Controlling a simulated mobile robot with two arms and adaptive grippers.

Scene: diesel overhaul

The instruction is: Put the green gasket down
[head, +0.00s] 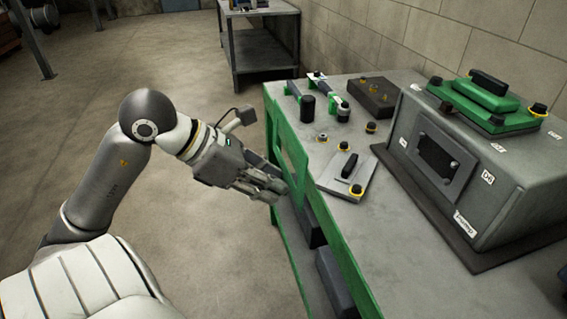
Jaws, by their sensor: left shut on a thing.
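The green gasket (279,128) looks like a flat, thin green frame with an opening. It stands roughly on edge at the left side of the workbench, and its outline partly merges with the bench's green frame. My left gripper (273,186) is shut on its lower part, beside the bench edge. The fingers hide part of the gasket, and I cannot tell whether it touches the bench. My right gripper is not in view.
The workbench (395,288) carries a grey engine block (398,170) with a green cover (484,102) on top. A grey plate with a black handle (349,166), several small knobbed parts and tools (328,89) lie on it. Bare bench top shows at the front. A cart (262,50) stands behind.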

